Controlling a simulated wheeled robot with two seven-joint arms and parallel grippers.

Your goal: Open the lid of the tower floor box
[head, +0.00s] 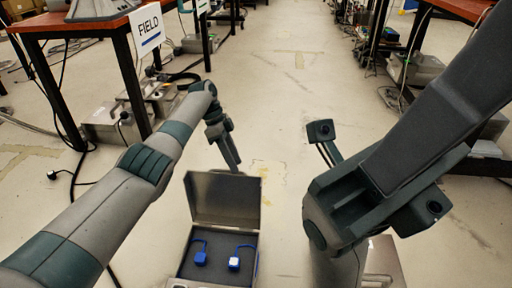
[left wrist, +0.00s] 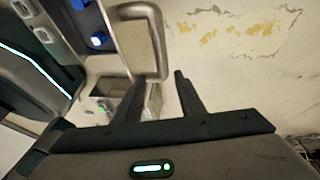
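A metal floor box (head: 190,282) stands open in the head view, its lid (head: 225,198) raised about upright at the back. Two blue items (head: 234,263) lie on its dark lining. I cannot tell whether this is the tower floor box. My left gripper (head: 232,163) is just behind and above the raised lid. In the left wrist view its fingers (left wrist: 158,80) are apart with nothing between them, near a metal handle (left wrist: 158,42). My right arm is folded at the right, and its fingertips do not show.
A second metal box (head: 384,262) is partly hidden behind my right arm. A table with a FIELD sign (head: 148,28) stands at upper left, with cases and cables beneath. More tables and cases line the right. The floor aisle (head: 285,75) ahead is clear.

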